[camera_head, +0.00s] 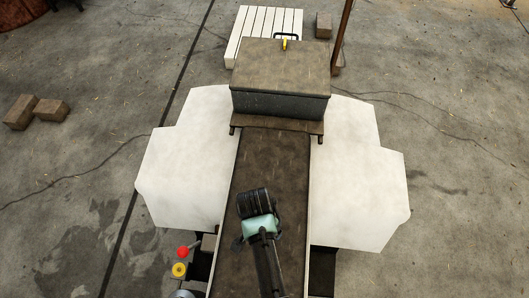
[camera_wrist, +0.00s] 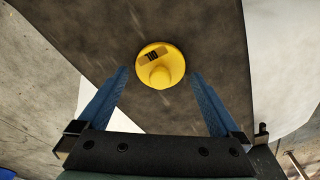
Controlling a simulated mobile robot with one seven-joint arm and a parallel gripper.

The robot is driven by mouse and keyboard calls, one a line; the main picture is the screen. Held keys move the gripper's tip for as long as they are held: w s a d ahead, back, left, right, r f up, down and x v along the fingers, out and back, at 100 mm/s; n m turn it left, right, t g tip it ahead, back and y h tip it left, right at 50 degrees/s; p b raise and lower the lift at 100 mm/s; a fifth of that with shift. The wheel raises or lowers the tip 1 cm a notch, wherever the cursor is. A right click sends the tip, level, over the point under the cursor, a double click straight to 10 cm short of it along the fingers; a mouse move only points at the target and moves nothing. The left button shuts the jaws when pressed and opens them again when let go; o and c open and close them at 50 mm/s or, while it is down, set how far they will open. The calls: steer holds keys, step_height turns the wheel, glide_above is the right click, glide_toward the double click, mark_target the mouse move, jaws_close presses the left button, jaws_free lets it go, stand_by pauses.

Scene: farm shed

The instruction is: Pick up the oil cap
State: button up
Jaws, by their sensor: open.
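The oil cap (camera_wrist: 160,66) is a round yellow disc with a raised knob and a tan-and-black marking, seen from above in the wrist view. It sits against a dark brown surface (camera_wrist: 190,25). My gripper (camera_wrist: 158,74) is open, with one blue finger on each side and nothing held between them. The cap appears just beyond the fingertips, roughly centred between them; the exact gap in depth cannot be told. In the head view my arm (camera_head: 262,255) is over the brown strip, and the fingers cannot be made out there. I cannot pick out the cap for certain in that view.
A brown-topped box (camera_head: 281,66) stands at the far end of the brown strip (camera_head: 270,165). White panels (camera_head: 190,150) flank the strip. A red knob (camera_head: 183,252) and a yellow round piece (camera_head: 179,270) are at lower left. A pale slatted pallet (camera_head: 240,30) and blocks (camera_head: 52,109) lie on concrete.

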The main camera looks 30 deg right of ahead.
steer(key=shift+f, duration=0.4)
